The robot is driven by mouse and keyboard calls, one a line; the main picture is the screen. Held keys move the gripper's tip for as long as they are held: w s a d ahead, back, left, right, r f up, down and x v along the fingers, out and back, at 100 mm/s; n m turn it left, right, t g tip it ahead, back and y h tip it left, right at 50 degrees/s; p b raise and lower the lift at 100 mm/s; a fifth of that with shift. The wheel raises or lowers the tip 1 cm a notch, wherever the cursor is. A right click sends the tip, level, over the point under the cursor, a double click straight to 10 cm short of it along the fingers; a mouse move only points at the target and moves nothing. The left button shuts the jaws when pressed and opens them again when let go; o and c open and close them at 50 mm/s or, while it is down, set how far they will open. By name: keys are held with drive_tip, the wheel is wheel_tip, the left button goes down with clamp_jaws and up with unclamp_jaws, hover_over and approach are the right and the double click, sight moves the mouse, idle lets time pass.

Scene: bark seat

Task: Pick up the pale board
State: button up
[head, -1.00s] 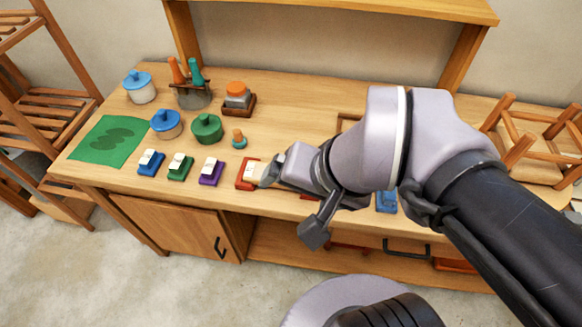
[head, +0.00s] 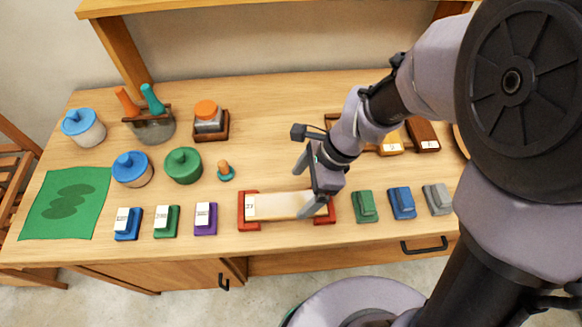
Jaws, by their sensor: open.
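My gripper (head: 302,186) is open and empty, over the right part of the board. One finger is on the far side of the board and the other overlaps its near right part, hiding some of it. I cannot tell whether the fingers touch the board.
Small blue, green and purple blocks with white labels stand left of the board; green, blue and grey blocks (head: 402,203) stand right. A teal-based peg (head: 225,171) and lidded pots (head: 183,166) are behind left. A green mat (head: 88,187) lies far left.

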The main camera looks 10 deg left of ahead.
sight(286, 204)
drive_tip(key=x, duration=0.3)
drive_tip(key=shift+b, duration=0.4)
drive_tip(key=b+x, duration=0.1)
drive_tip(key=x, duration=0.1)
drive_tip(key=b+x, duration=0.2)
drive_tip(key=x, duration=0.1)
drive_tip(key=shift+w+a, duration=0.25)
drive_tip(key=shift+d+r, duration=0.1)
drive_tip(key=shift+c, duration=1.1)
drive_tip(key=c, duration=1.4)
